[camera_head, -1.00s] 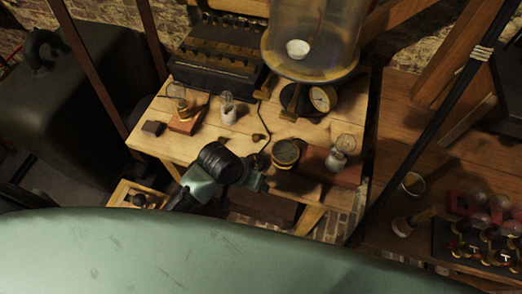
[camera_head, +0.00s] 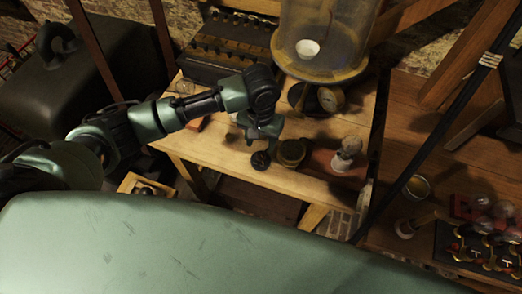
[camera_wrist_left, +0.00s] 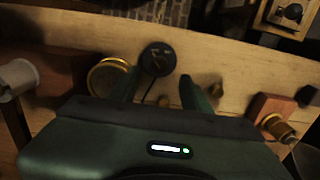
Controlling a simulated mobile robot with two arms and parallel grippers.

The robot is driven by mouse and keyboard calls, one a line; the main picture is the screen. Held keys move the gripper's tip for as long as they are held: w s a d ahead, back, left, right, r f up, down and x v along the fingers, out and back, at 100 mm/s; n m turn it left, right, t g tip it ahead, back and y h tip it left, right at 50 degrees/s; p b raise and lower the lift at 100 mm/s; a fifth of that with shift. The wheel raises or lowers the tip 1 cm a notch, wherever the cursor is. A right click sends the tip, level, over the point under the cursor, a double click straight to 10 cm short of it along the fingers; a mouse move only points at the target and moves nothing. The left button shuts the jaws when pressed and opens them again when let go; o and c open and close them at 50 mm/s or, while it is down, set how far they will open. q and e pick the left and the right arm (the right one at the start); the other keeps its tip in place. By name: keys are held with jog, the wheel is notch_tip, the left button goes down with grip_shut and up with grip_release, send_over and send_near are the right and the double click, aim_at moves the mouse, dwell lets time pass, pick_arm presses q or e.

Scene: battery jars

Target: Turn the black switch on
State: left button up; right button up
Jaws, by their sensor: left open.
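The black switch (camera_head: 260,160) is a small round black disc near the front edge of the wooden table. In the left wrist view the black switch (camera_wrist_left: 158,57) lies just beyond the fingertips, between their lines, with a pale mark on its top. A cord runs from it back under the fingers. My left gripper (camera_head: 261,134) points down over the table just behind the switch. In the wrist view its two fingers (camera_wrist_left: 158,88) are apart with nothing between them, and I see no contact with the switch. My right gripper is not in view.
A brass-rimmed round gauge (camera_head: 290,152) stands close right of the switch. A glass bell jar (camera_head: 325,35) and a dark box (camera_head: 228,45) stand behind. A wooden box with a black knob (camera_head: 146,192) sits lower left.

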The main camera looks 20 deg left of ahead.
aim_at(260, 154)
pick_arm(q)
notch_tip(260, 154, down, 6)
jog(key=shift+f+p, duration=0.1)
jog(key=shift+p, duration=0.25)
grip_shut()
